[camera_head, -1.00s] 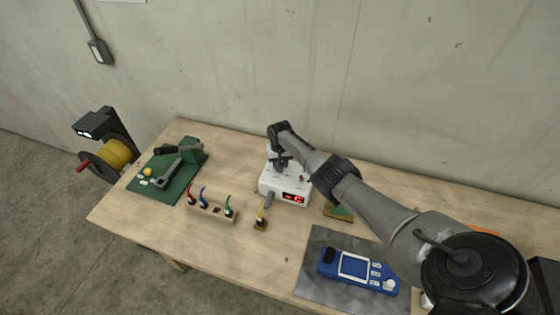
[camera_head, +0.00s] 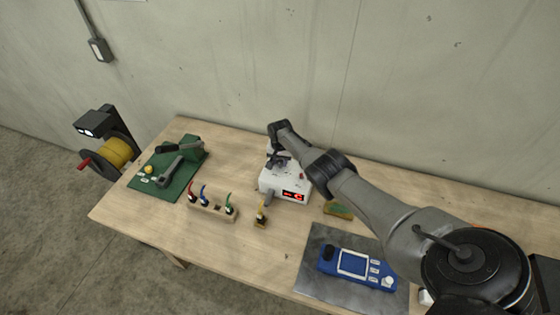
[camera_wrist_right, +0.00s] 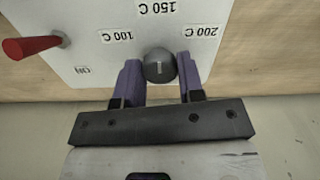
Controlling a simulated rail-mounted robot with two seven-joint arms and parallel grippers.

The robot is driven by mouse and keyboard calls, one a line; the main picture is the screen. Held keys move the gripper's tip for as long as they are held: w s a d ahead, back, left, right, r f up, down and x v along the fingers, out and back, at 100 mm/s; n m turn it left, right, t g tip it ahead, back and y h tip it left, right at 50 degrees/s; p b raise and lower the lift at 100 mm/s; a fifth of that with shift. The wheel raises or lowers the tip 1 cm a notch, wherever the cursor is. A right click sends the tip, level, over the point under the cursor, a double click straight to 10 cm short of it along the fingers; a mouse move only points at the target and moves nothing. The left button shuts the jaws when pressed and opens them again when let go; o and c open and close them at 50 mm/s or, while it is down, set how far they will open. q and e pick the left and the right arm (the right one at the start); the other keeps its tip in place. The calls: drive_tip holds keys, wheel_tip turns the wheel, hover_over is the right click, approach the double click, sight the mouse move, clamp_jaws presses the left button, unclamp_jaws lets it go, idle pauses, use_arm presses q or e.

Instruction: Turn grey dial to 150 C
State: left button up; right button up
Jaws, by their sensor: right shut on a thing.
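The grey dial (camera_wrist_right: 158,66) is a dark round knob on a white panel (camera_wrist_right: 100,60) in the right wrist view. Labels 100 C, 150 C and 200 C are spread around it. A small pale mark shows on its face, but I cannot tell which label it points to. My right gripper (camera_wrist_right: 159,70) is shut on the dial, one purple finger on each side. In the head view the right gripper (camera_head: 279,161) is over the white box (camera_head: 272,184), and the dial is hidden there. The left gripper is not in view.
A red lever (camera_wrist_right: 33,46) stands beside the ON label. The box has a red lit display (camera_head: 292,196), too small to read. A holder (camera_head: 212,209) with coloured tools, a green-based fixture (camera_head: 170,186) and a blue device (camera_head: 356,268) are on the table.

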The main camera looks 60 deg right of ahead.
sight(280, 162)
drive_tip(key=o, duration=0.9)
drive_tip(key=shift+r, duration=0.15)
drive_tip(key=shift+r+p, duration=0.3)
drive_tip(key=shift+p, duration=0.05)
wheel_tip(280, 162, up, 6)
drive_tip(key=p, duration=0.3)
drive_tip(key=shift+f, duration=0.1)
drive_tip(key=shift+r+p, duration=0.35)
drive_tip(key=shift+r, duration=3.25)
